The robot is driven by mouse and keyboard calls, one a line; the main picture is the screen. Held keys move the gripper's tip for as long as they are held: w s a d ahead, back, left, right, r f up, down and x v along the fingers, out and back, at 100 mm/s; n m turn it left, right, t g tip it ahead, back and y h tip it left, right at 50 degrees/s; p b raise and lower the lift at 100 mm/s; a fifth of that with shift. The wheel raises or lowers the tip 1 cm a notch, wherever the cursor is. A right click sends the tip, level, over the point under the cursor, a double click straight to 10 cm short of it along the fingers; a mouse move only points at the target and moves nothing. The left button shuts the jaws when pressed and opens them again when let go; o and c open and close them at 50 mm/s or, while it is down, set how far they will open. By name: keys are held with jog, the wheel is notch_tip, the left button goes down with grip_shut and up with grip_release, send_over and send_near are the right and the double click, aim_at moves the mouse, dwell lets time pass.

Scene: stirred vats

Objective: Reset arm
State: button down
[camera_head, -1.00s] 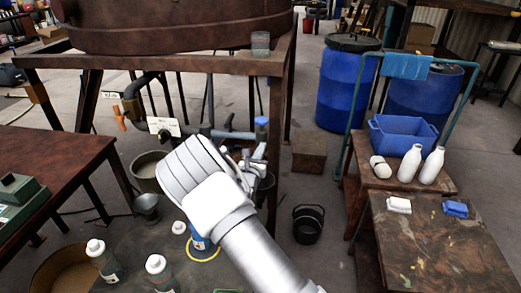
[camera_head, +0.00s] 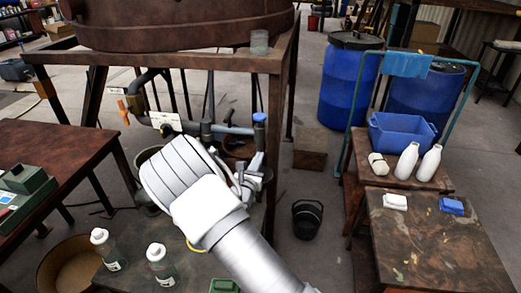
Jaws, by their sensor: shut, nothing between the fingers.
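My gripper (camera_head: 251,180) is at the end of my white arm, in the middle of the camera_head view. It is small and partly hidden by my wrist; it is shut and holds nothing. It is in front of the pipework under the large rusty vat (camera_head: 180,22), with a blue-capped valve (camera_head: 259,118) just above it in the picture. I cannot tell how far it is from the pipes.
Two white-capped bottles (camera_head: 106,250) stand on the low table in front. A black bucket (camera_head: 306,220) is on the floor to the right. A blue crate (camera_head: 402,137) and white bottles (camera_head: 407,161) stand on a right-hand table. Blue drums (camera_head: 345,85) stand behind.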

jog(key=s, duration=0.6)
jog(key=s+d+r+m+g+h+p, duration=0.3)
jog(key=d+r+m+g+h, duration=0.25)
jog(key=d+r+m, duration=0.45)
jog(key=s+d+r+m+g+p, duration=0.2)
jog(key=s+d+r+m+g, duration=0.55)
jog(key=s+d+m, duration=0.35)
jog(key=s+r+m+g+y+p, duration=0.25)
jog(key=s+r+m+y, duration=0.3)
jog(key=s, duration=0.65)
jog(key=s+a+r+m+t+y+p, duration=0.3)
jog(key=s+a+r+m+t+y, duration=0.1)
jog(key=s+a+r+m+y, duration=0.1)
notch_tip(320, 180, up, 4)
jog(key=s+a+m, duration=0.1)
jog(key=s+a, duration=0.1)
jog(key=shift+s+a, duration=0.2)
jog(key=shift+s, duration=0.1)
